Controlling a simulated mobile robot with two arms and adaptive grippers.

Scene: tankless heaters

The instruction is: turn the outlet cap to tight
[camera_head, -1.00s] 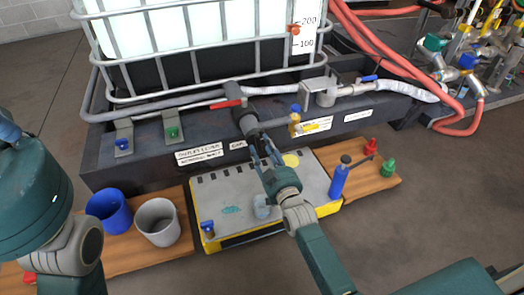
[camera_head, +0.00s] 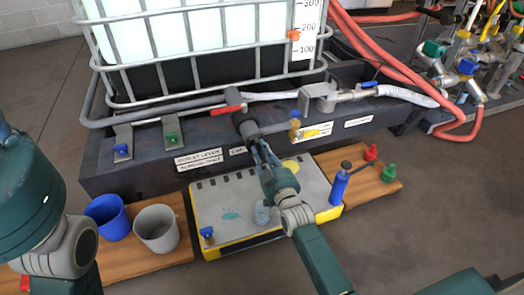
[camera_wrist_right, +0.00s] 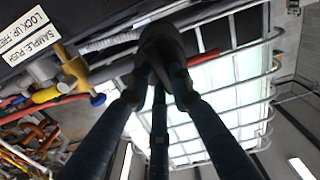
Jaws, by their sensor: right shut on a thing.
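The outlet cap (camera_head: 247,130) is a dark round cap on the end of the outlet below the white tank. In the right wrist view the dark cap (camera_wrist_right: 163,42) is at the top middle, and the fingers reach up to it. My right gripper (camera_head: 258,148) is shut on the cap from the front, and its fingers hide part of the rim. Its fingers also show in the right wrist view (camera_wrist_right: 160,88). A red valve handle (camera_head: 229,108) sits just above the outlet. My left arm shows at the left edge, but its gripper is out of view.
Below the cap is a grey-topped yellow spill tray (camera_head: 232,190). Blue (camera_head: 108,217) and grey (camera_head: 156,228) cups stand on a wooden board at left. A blue bottle (camera_head: 339,186) and red and green caps are at right.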

